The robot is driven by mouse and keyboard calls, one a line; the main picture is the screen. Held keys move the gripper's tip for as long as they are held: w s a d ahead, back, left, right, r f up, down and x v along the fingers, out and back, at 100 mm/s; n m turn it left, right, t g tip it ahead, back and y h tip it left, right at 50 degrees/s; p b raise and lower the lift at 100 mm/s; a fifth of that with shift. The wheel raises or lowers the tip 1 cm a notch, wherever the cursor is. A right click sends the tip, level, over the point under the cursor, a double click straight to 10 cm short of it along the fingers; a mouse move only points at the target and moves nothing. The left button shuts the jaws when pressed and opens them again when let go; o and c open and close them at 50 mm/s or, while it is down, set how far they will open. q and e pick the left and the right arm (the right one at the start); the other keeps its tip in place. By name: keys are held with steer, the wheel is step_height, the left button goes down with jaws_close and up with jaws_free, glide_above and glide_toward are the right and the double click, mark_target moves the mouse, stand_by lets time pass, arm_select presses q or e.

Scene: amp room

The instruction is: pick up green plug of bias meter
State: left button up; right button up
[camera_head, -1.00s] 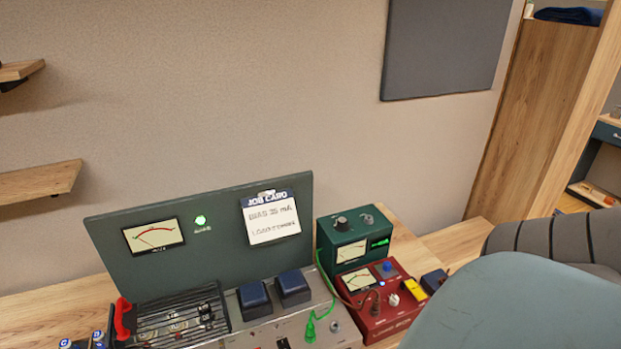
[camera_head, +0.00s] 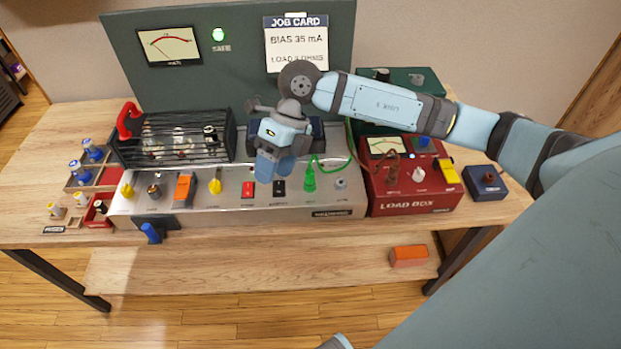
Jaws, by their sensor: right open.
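The green plug (camera_head: 310,181) stands upright at the front panel of the grey amplifier (camera_head: 130,207), right of the black switch. Its green cable (camera_head: 335,161) loops up and right toward the dark green meter box (camera_head: 420,78), which is mostly hidden behind my right arm. My right gripper (camera_head: 273,172) hangs above the amplifier, to the left of the plug and apart from it. Its blue fingers point down, open and empty. My left gripper is not in view.
The red load box (camera_head: 415,208) stands right of the amplifier, with a small blue box (camera_head: 484,183) beyond it. A tube cage (camera_head: 180,145) with a red handle is at left. The job card (camera_head: 296,45) is on the upright panel behind. An orange block (camera_head: 408,256) lies on the lower shelf.

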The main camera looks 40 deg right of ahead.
mark_target(310, 169)
steer(key=w+d+m+t+h+b, duration=0.15)
steer(key=w+d+h, duration=0.35)
steer(key=d, duration=0.6)
steer(key=shift+t+h, duration=0.25)
steer(key=shift+h, duration=0.15)
steer(key=f, duration=0.4)
steer(key=s+f, duration=0.1)
steer(key=f, duration=0.1)
steer(key=shift+s+a+f+b, duration=0.1)
steer(key=shift+a+f+b, duration=0.1)
steer(key=shift+b, duration=0.1)
steer(key=shift+s+a+f, duration=0.1)
steer(key=shift+s+f, duration=0.1)
steer(key=shift+f, duration=1.35)
steer(key=shift+s+a+f, duration=0.1)
steer(key=shift+s+f, duration=0.05)
steer(key=shift+f, duration=1.35)
jaws_close()
